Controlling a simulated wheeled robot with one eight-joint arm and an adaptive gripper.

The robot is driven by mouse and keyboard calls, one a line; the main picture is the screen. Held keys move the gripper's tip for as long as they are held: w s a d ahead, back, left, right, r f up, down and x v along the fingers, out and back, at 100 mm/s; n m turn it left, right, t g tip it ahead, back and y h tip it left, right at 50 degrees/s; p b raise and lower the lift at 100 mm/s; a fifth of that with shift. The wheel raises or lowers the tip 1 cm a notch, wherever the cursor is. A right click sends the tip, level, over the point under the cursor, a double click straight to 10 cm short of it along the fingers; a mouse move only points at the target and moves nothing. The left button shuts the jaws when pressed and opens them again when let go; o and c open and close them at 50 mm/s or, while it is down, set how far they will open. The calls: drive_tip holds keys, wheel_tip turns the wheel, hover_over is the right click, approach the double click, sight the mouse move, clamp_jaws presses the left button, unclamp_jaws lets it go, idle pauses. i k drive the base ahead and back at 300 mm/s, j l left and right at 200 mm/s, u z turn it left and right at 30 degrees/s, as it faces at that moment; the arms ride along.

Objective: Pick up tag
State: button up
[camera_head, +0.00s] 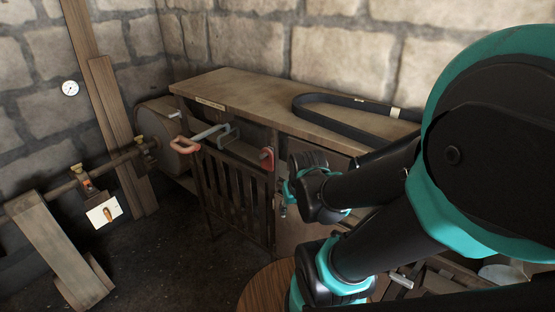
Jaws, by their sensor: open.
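A white card-like tag (104,212) with a brownish mark on it hangs at the left, below the clamp on the horizontal shaft. A smaller pale tag or label (397,113) shows on the black belt on the bench; I cannot tell which of these the task means. My gripper (287,193) is at the end of my teal and black arm, in front of the bench's front side. It is open, with nothing seen in it, and well to the right of the white card. Its fingertips are small and partly hidden.
The wooden bench (240,88) stands against the stone wall, with the black belt (350,101) lying on top. A wooden post (55,245) supports the shaft (50,192). Dark floor between them is clear.

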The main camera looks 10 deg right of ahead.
sight(268, 162)
drive_tip(key=k+l+u, duration=0.1)
drive_tip(key=k+u, duration=0.15)
drive_tip(key=u, duration=0.15)
drive_tip(key=k+u, duration=0.25)
drive_tip(key=u, duration=0.15)
drive_tip(key=k+u, duration=0.4)
drive_tip(key=i+j, duration=0.05)
drive_tip(key=i, duration=0.05)
